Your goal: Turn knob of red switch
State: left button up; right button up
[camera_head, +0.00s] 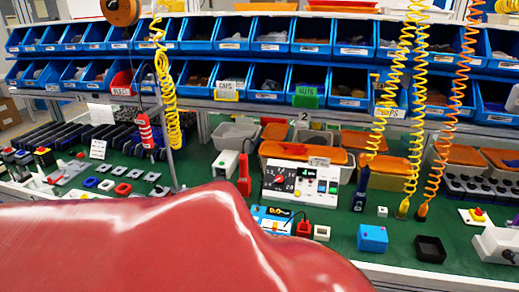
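A white control panel (303,196) stands on the green bench right of centre. On its left side is a dark dial plate with a red rotary knob (279,180) and pale markings around it. The knob's exact pointing direction is too small to tell. Small buttons and a green-lit display sit on the panel's right part. Neither of my grippers is in view, and nothing is seen touching the knob.
A large glossy red shape close to the camera blocks the lower left. A red-black tool (244,175) stands left of the panel, a blue box (372,238) to its right. Coiled yellow (412,140) and orange cords hang at right. Blue bins fill the back shelves.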

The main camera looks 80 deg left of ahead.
aim_at(159, 188)
jog(key=u, duration=3.5)
jog(key=i+j+z, duration=0.35)
jog(key=i+j, duration=0.15)
jog(key=i+j+z, duration=0.2)
jog(key=j, duration=0.2)
jog(key=i+j+z, duration=0.2)
jog(key=j, duration=0.2)
jog(key=i+j+z, duration=0.15)
jog(key=j, duration=0.25)
jog(key=i+j+z, duration=0.2)
jog(key=j, duration=0.2)
jog(key=k+l+u, duration=0.3)
jog(key=l, duration=0.15)
jog(key=k+l+u, duration=0.3)
jog(key=l, duration=0.15)
jog(key=i, duration=0.05)
